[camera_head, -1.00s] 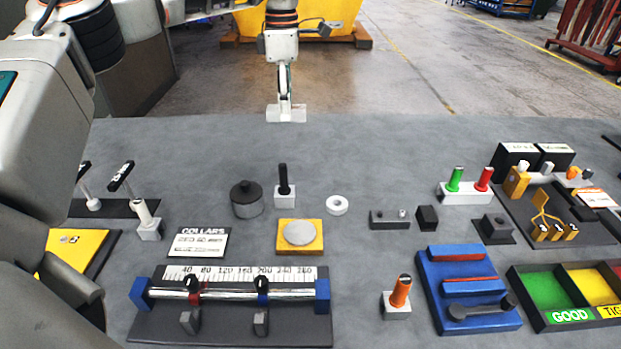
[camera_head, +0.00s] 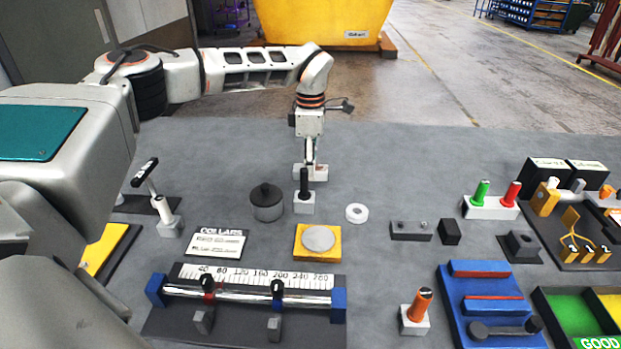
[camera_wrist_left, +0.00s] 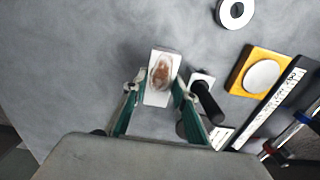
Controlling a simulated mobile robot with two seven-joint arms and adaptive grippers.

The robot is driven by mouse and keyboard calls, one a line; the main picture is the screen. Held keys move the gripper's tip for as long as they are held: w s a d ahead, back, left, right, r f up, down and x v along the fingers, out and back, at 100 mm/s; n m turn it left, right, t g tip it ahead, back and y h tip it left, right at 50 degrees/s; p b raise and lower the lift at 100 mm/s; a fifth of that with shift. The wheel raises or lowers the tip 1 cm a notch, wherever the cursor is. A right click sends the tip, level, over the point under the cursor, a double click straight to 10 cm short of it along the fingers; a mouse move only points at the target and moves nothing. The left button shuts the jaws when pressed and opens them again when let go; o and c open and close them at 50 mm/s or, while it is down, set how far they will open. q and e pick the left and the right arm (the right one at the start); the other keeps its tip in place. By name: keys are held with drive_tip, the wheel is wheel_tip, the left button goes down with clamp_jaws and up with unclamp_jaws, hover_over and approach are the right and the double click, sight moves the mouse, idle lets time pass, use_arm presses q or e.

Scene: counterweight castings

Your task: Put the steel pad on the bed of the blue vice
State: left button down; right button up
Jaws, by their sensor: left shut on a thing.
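My left gripper (camera_head: 310,168) is shut on a pale, flat rectangular piece, which I take for the steel pad (camera_head: 318,174). In the left wrist view, the pad (camera_wrist_left: 153,97) shows a brown patch on its face, between the fingertips (camera_wrist_left: 155,90). In the head view it is behind a black-handled post, which hides part of it; its height over the table is hard to tell. The blue vice (camera_head: 454,300) stands at the front right, with red-faced jaws and a dark handle on its near part. Its bed between the jaws looks clear. My right gripper is not in view.
The black-handled post (camera_head: 304,184) is close to the left gripper. A dark round weight (camera_head: 267,205), white ring (camera_head: 357,212) and yellow block with silver disc (camera_head: 303,252) stand nearby. An orange-handled post (camera_head: 421,303) is left of the vice. The table's middle back is clear.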

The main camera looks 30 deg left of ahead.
use_arm(q)
wheel_tip(320, 180, down, 4)
drive_tip(key=shift+f, duration=0.1)
idle(0.4)
drive_tip(key=c, duration=1.6)
unclamp_jaws()
drive_tip(key=shift+f, duration=0.1)
